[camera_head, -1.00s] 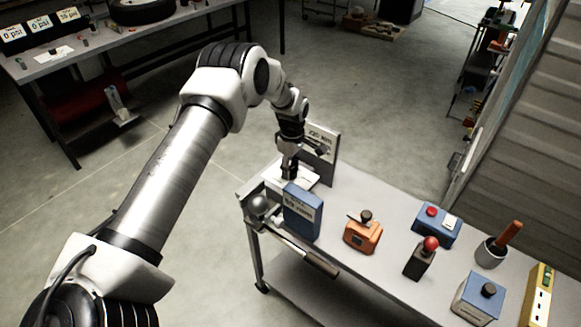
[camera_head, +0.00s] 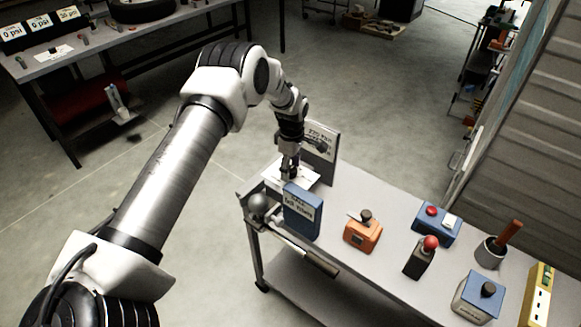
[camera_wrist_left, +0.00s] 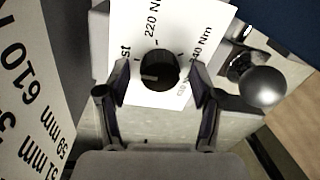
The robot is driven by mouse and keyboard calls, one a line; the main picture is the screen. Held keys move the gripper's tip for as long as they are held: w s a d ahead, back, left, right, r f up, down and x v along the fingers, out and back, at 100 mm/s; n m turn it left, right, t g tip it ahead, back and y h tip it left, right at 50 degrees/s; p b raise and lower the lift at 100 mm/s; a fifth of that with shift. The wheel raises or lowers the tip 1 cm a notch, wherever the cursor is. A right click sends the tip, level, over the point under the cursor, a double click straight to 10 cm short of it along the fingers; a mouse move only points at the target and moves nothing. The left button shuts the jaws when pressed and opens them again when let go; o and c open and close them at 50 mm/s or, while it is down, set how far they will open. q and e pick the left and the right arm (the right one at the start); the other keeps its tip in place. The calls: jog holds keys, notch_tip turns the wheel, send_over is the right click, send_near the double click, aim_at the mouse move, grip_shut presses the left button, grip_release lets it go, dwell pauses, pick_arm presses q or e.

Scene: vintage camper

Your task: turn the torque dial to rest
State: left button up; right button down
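The torque dial is a round black knob (camera_wrist_left: 158,70) with a white pointer mark. It sits on a white card (camera_wrist_left: 187,25) with "220 Nm", "240 Nm" and a partly covered label ending in "st" at the left. The pointer mark lies on the knob's left side, toward the picture's left. My left gripper (camera_wrist_left: 158,88) is open, with one finger on each side of the knob and small gaps visible. In the head view my left gripper (camera_head: 289,174) points down over the cart's far left corner and hides the dial. My right gripper is not in view.
A blue box (camera_head: 302,213) and a grey ball (camera_head: 257,205) stand close to the gripper; an upright sign panel (camera_head: 322,150) is behind it. An orange device (camera_head: 363,235), a red-knobbed lever (camera_head: 429,244) and other devices fill the cart to the right.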

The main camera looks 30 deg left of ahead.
aim_at(291, 167)
pick_arm(q)
notch_tip(291, 167, up, 12)
jog(key=shift+w, duration=0.35)
dwell(0.5)
